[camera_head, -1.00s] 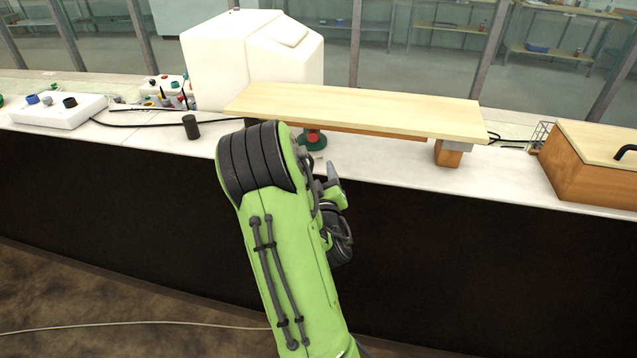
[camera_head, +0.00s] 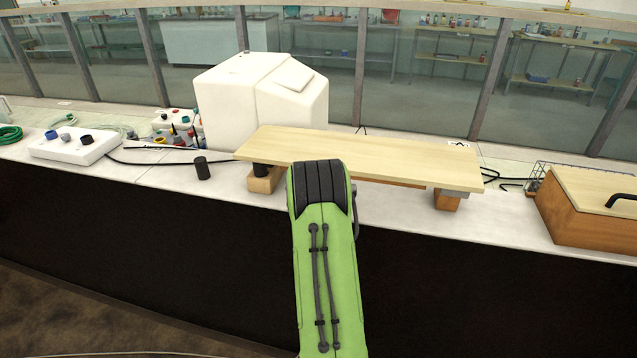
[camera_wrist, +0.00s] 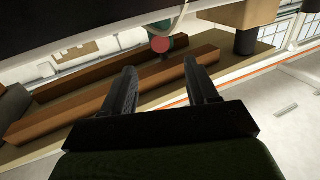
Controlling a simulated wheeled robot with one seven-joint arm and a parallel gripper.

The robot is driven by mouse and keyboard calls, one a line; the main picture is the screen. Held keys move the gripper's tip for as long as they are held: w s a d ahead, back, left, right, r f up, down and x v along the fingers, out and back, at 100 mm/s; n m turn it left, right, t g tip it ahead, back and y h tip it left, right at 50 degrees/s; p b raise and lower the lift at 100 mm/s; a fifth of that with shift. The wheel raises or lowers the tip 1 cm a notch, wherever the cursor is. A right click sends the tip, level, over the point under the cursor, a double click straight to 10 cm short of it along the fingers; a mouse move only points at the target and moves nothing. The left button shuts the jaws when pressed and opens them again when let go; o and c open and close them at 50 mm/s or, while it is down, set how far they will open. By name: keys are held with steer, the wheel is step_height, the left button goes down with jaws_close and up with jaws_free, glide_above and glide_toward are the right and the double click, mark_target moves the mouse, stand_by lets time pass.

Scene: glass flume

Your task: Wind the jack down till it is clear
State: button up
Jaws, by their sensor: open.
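A pale wooden board (camera_head: 370,152) bridges two supports on the white bench in the head view.
A wooden block with a black cylinder (camera_wrist: 247,42) supports the board's left end; another block (camera_head: 447,200) is at its right. Brown beams (camera_wrist: 120,98) run along its underside. A white tank (camera_head: 225,105) stands behind, a wooden box (camera_head: 590,215) at right, a dark cylinder (camera_head: 202,168) at left.

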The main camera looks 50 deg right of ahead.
steer(key=p+x, duration=0.3)
steer(key=x, duration=0.6)
steer(key=shift+a+r+p, duration=0.1)
steer(key=shift+r+p, duration=0.05)
steer(key=shift+p, duration=0.2)
steer(key=shift+c, duration=0.3)
steer(key=c, duration=1)
steer(key=shift+n+b, duration=0.3)
steer(key=shift+n, duration=0.1)
steer(key=shift+n+b, duration=0.55)
steer(key=shift+n, duration=0.35)
steer(key=shift+n+b, duration=0.6)
steer(key=shift+n, duration=1.1)
